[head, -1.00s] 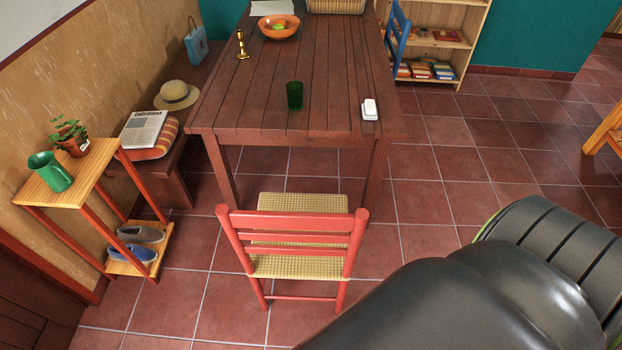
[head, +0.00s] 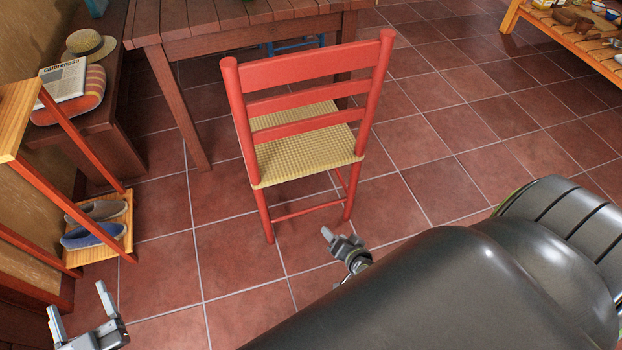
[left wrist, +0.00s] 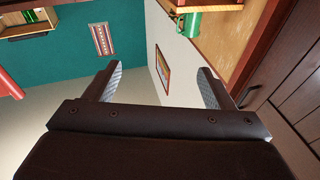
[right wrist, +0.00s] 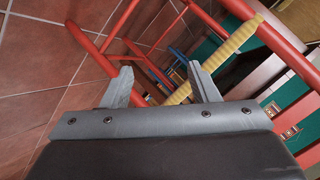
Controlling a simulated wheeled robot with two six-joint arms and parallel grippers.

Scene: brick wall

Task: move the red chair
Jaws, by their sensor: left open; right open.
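The red chair (head: 305,125) with a woven yellow seat (head: 308,158) stands upright in the middle of the head view, its slatted back toward me. In the right wrist view its red frame (right wrist: 118,22) and the edge of its seat (right wrist: 232,45) show beyond the fingers. My right gripper (head: 338,240) is open and empty, low in front of the chair near its right leg, apart from it as far as I can tell. My left gripper (head: 80,305) is open and empty at the lower left, well away from the chair; it also shows in the left wrist view (left wrist: 155,85).
A wooden table (head: 190,55) stands just behind the chair. At left are a small shelf (head: 118,240) with shoes and a bench (head: 105,150) with a hat and newspaper. A low wooden table (head: 570,35) is at upper right. Tiled floor (head: 455,165) right of the chair is clear.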

